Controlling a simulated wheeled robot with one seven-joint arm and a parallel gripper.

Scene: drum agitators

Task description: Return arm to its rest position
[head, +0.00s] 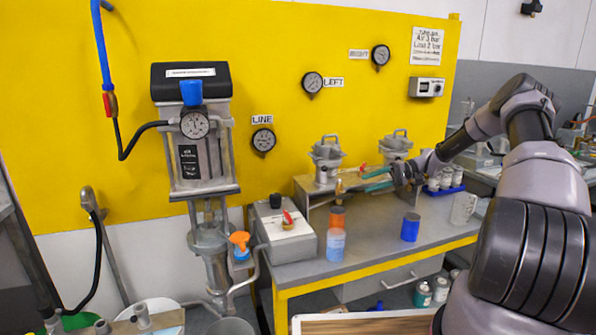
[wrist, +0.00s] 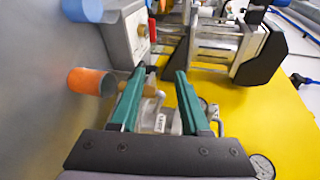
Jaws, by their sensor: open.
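My arm reaches in from the right in the head view, and my gripper (head: 358,186) is over the bench, in front of the yellow wall panel. In the wrist view my gripper (wrist: 160,78) shows two green fingers standing apart with nothing held between them. An orange cylinder (head: 337,217) stands on the bench below and left of the fingertips; it also shows left of the fingers in the wrist view (wrist: 90,81). A blue cylinder (head: 410,227) stands on the bench below my wrist.
The bench (head: 370,245) holds a grey control box (head: 285,232), a clear blue bottle (head: 335,245) and a pale jug (head: 463,207). Two metal agitators (head: 326,160) stand behind my gripper. A pump (head: 205,150) is at left. Open air lies above the bench front.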

